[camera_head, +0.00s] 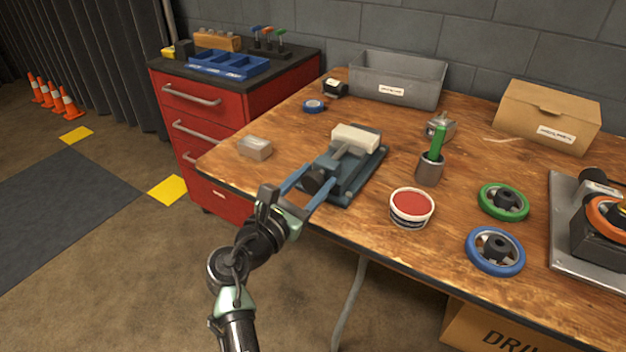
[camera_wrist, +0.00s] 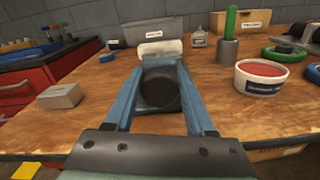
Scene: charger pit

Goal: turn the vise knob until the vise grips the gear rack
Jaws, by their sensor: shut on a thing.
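The blue-grey vise (camera_head: 347,183) stands near the front left edge of the wooden workbench. Its round black knob (camera_head: 314,181) faces me at the near end. My gripper (camera_head: 308,189) has its two blue fingers on either side of the knob and is shut on it. In the wrist view the knob (camera_wrist: 159,88) sits between the fingertips. A pale, cream-coloured block (camera_head: 355,139) lies at the far end of the vise, between or on its jaws; it may be the gear rack, but I see no teeth. Whether the jaws touch it I cannot tell.
A small grey box (camera_head: 254,148) lies left of the vise. A tub with a red top (camera_head: 411,208) and a cup with a green-handled tool (camera_head: 431,168) stand to its right. A grey bin (camera_head: 397,82) stands behind. A red drawer cabinet (camera_head: 215,120) adjoins the bench's left.

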